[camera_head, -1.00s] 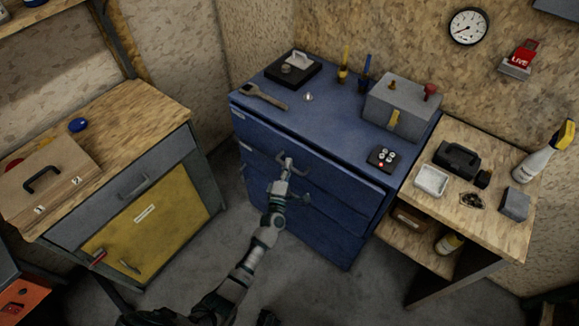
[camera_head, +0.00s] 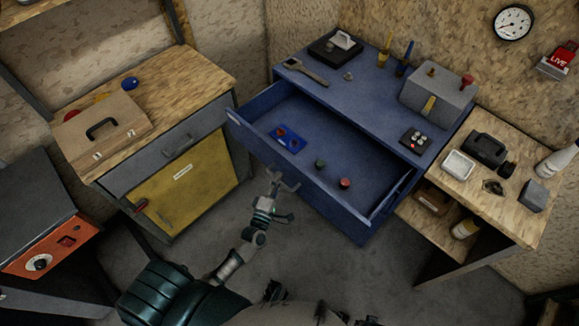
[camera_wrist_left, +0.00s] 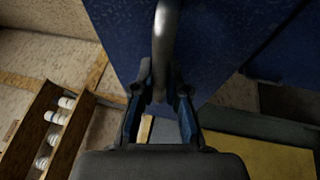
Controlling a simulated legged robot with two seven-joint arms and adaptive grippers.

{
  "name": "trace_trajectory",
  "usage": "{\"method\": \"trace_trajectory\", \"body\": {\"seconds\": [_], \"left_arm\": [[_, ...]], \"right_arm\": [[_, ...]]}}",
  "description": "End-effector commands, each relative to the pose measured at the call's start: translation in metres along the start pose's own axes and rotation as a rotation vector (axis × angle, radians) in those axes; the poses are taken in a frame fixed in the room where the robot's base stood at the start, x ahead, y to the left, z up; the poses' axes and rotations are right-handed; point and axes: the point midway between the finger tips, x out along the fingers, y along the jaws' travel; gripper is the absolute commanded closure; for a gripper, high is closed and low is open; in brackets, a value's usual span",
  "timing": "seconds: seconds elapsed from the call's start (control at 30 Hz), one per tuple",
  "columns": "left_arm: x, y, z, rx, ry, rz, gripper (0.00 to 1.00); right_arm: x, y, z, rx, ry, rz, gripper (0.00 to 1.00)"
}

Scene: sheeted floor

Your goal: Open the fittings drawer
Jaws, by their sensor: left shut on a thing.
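The fittings drawer (camera_head: 318,206) is the top drawer of the blue cabinet (camera_head: 365,92), and it stands pulled far out. Inside it lie a blue tray with red pieces (camera_head: 287,139), a small green part (camera_head: 320,164) and a small red part (camera_head: 345,183). My left gripper (camera_head: 283,182) is at the drawer's front. In the left wrist view my left gripper (camera_wrist_left: 160,100) is shut on the drawer's bar handle (camera_wrist_left: 165,40), with the blue drawer front behind it. My right gripper does not show.
A wooden bench with a yellow door (camera_head: 185,185) stands at left, close to the drawer's left corner. An orange-fronted machine (camera_head: 55,248) is at lower left. A wooden side table (camera_head: 510,215) stands at right. Grey floor lies in front of the drawer.

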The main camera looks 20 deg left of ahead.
Motion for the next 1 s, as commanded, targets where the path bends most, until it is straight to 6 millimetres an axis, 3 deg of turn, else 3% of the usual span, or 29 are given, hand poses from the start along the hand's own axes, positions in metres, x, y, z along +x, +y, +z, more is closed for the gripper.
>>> {"method": "trace_trajectory", "body": {"seconds": [0.1, 0.3, 0.87, 0.9, 0.97, 1.0], "left_arm": [[-0.024, -0.001, -0.001, -0.002, -0.015, -0.019, 1.0], [-0.045, 0.003, -0.01, -0.002, -0.014, -0.019, 1.0], [-0.054, 0.003, -0.014, -0.003, -0.012, -0.02, 1.0], [-0.054, 0.003, -0.014, -0.003, -0.012, -0.019, 0.77], [-0.053, 0.004, -0.015, -0.003, -0.011, -0.018, 0.62], [-0.053, 0.004, -0.015, -0.003, -0.01, -0.016, 0.61]], "right_arm": [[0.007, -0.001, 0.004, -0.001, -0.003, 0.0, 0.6], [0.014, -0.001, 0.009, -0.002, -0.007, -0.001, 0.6], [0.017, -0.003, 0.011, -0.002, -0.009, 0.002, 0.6], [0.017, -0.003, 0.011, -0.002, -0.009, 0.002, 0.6], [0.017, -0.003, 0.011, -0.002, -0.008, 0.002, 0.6], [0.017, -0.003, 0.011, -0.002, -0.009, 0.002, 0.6]]}}
